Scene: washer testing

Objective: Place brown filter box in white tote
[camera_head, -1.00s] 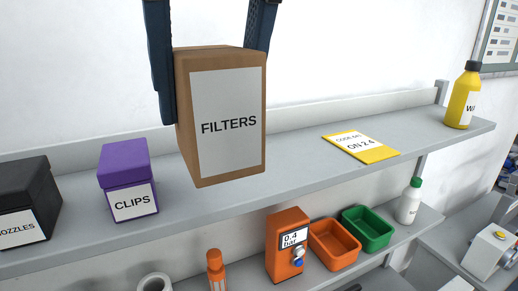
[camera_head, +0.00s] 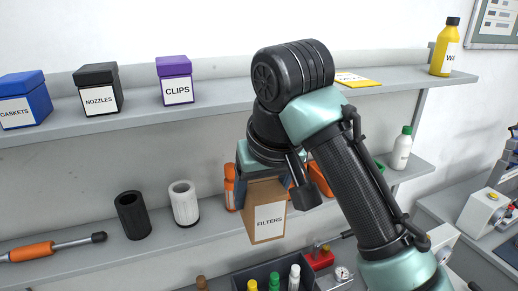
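The brown filter box (camera_head: 264,219), with a white FILTERS label, hangs in the air below my gripper (camera_head: 263,184), in front of the lower shelf. My gripper points down and is shut on the box; a grey-blue finger shows along the box's left side, while my wrist and arm hide much of the rest. The box appears clear of the shelf edge. No white tote is in view.
Gaskets, nozzles and clips boxes (camera_head: 175,80) stand on the upper shelf (camera_head: 130,121). Rollers (camera_head: 184,203) and an orange bottle (camera_head: 230,187) stand on the lower shelf, close left of the held box. A dark bin (camera_head: 240,283) with several bottles is below.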

